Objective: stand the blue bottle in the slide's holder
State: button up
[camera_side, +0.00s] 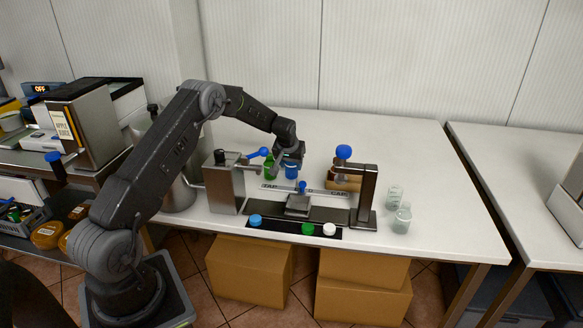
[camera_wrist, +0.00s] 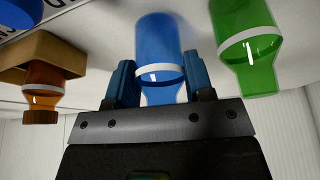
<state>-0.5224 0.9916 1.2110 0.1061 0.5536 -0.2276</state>
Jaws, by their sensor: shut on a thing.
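The blue bottle (camera_wrist: 160,50) is between the two blue fingers of my gripper (camera_wrist: 158,88) in the wrist view, gripped near its white neck band. In the side view my gripper (camera_side: 290,160) is behind the rail, and the blue bottle (camera_side: 291,171) shows below it. Whether its base touches the table is unclear. The slide (camera_side: 298,204) is a grey block on the dark rail, with a small blue knob (camera_side: 302,187) behind it. It stands in front of and below my gripper. The inside of its holder is too small to make out.
A green bottle (camera_side: 269,167) stands close left of my gripper. A steel tap unit (camera_side: 224,183) with a blue lever is left of the rail; a press (camera_side: 367,195) with a blue knob (camera_side: 343,152) is right. Two clear bottles (camera_side: 403,218) stand further right. Caps (camera_side: 307,229) lie in front.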

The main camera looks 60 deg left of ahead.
notch_tip(320, 180, up, 14)
jog(key=s+d+m+t+h, duration=0.1)
jog(key=s+d+m, duration=0.25)
jog(key=d, duration=0.45)
jog(key=s+d+m+h, duration=0.1)
jog(key=s+d+m, duration=0.1)
jog(key=s+d, duration=0.45)
jog(key=shift+w+d+f, duration=0.2)
jog(key=shift+w+f, duration=0.05)
jog(key=shift+f, duration=1.75)
jog(key=shift+w+d+f, duration=0.15)
jog(key=shift+w+f, duration=0.05)
jog(key=shift+f, duration=1.8)
jog(key=shift+w+d+f, duration=0.2)
jog(key=shift+w+f, duration=0.05)
jog(key=shift+f, duration=1.75)
jog(key=shift+f, duration=0.45)
jog(key=o, duration=1.3)
